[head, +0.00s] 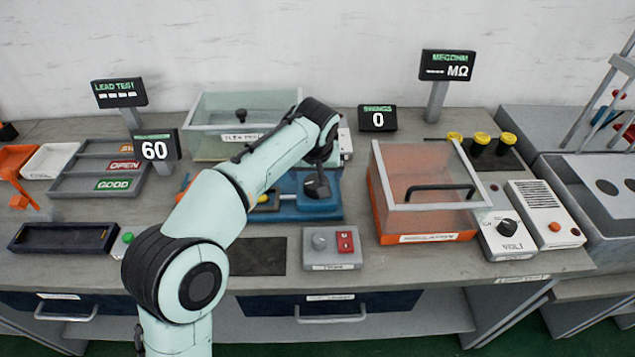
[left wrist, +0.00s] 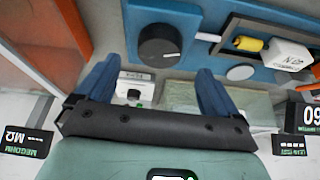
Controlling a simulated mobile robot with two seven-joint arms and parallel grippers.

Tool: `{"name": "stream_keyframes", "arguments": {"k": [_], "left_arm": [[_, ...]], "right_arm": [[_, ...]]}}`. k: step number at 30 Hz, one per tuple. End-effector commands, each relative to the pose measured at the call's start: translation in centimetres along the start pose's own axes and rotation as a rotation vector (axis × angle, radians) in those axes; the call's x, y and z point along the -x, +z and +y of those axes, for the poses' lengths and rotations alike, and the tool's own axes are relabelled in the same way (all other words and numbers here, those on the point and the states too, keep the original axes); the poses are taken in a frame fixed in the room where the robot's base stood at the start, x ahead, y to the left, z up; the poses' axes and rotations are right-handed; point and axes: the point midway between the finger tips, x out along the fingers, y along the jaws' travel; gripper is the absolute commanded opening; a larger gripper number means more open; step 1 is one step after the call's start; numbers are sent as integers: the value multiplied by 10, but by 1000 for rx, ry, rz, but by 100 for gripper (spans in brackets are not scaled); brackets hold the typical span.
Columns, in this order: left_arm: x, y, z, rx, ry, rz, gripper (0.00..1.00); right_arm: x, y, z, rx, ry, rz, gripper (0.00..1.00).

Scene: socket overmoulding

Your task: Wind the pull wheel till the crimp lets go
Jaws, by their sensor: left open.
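The pull wheel, a round black knob, stands on a blue fixture (head: 312,211) at mid-table in the head view. In the left wrist view the wheel (left wrist: 160,45) sits just beyond my left gripper (left wrist: 158,76), roughly in line with the gap between its blue fingers. The fingers are apart with nothing between them; I cannot tell whether they touch the wheel. A yellow piece (left wrist: 248,43) and a white block (left wrist: 287,53) with a cable lie in a dark channel of the fixture. The crimp itself is not clear. My left arm hides part of the fixture in the head view.
An orange clear-lidded box (head: 427,220) stands right of the fixture, and a green-tinted clear box (head: 215,110) behind. A grey control box (head: 332,247) with a red switch is in front. One display (head: 155,148) reads 60; another (head: 378,119) reads 0. A dark mat (head: 258,257) is bare.

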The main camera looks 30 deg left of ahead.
Motion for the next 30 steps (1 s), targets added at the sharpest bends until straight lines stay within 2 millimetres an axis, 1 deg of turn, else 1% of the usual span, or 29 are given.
{"name": "stream_keyframes", "arguments": {"k": [1, 3, 6, 9, 14, 22, 23, 24, 26, 27, 30], "left_arm": [[-14, 1, -1, 0, -3, -3, 95], [-27, 1, 0, 0, -1, -3, 95], [-42, 1, 0, 1, -1, -1, 95], [-53, 1, 0, 0, 0, -1, 95], [-60, 0, 0, 1, 1, 0, 95], [-61, 0, 0, 1, 2, 0, 95], [-61, 0, 0, 1, 2, 0, 85], [-61, 0, 0, 1, 2, 0, 72], [-60, 0, 0, 1, 1, 0, 52], [-60, 0, 0, 1, 1, 0, 40], [-60, 0, 0, 0, 2, 0, 40]], "right_arm": [[-4, -5, 2, -1, 0, 11, 53], [-7, -10, 3, -2, 1, 25, 53], [-10, -17, 4, -4, 2, 44, 53], [-12, -22, 5, -5, 2, 58, 53], [-13, -26, 6, -6, 2, 68, 53], [-13, -26, 6, -6, 2, 69, 53], [-13, -26, 6, -6, 2, 69, 53], [-13, -26, 6, -6, 2, 69, 53], [-13, -26, 6, -6, 2, 69, 53], [-13, -26, 6, -6, 2, 68, 53], [-13, -25, 6, -6, 2, 68, 53]]}}
